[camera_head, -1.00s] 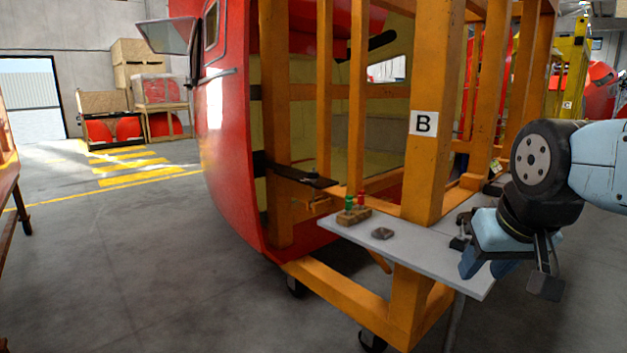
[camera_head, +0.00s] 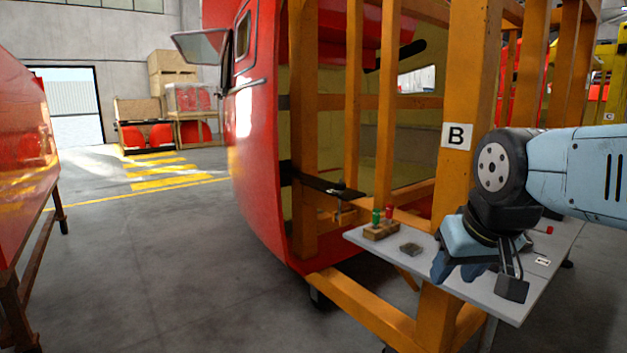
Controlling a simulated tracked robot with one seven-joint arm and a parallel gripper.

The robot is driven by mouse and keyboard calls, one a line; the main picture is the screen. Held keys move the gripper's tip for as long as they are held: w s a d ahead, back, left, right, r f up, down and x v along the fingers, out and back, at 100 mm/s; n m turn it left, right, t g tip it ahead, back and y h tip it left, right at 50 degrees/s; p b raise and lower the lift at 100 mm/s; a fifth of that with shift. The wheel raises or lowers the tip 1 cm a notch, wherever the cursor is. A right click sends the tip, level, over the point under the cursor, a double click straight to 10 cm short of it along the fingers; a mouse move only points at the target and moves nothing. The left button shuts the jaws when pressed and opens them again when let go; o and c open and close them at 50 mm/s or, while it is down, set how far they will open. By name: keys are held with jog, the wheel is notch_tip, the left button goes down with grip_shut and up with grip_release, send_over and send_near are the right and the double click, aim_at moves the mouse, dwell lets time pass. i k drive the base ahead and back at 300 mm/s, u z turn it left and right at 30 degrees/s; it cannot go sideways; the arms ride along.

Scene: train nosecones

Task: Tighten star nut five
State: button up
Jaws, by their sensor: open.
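My gripper (camera_head: 456,272) hangs over the grey shelf at the right, with its blue fingers pointing down, apart and empty. A small dark knob (camera_head: 340,186) sits on a black bracket (camera_head: 318,182) fixed to the orange frame, with a thin shaft below it. It may be a star nut, but no number is readable. The knob is left of my gripper and well apart from it. A wooden block (camera_head: 382,231) with green and red pegs stands on the shelf between them.
The grey shelf (camera_head: 385,251) carries a small dark block (camera_head: 412,249). Orange posts, one labelled B (camera_head: 457,136), rise behind it. The red nosecone (camera_head: 255,160) curves at the left of the frame. The floor (camera_head: 170,270) to the left is open.

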aim_at(340, 187)
jog(key=u, duration=0.3)
jog(key=i, duration=1.55)
jog(key=z, duration=0.35)
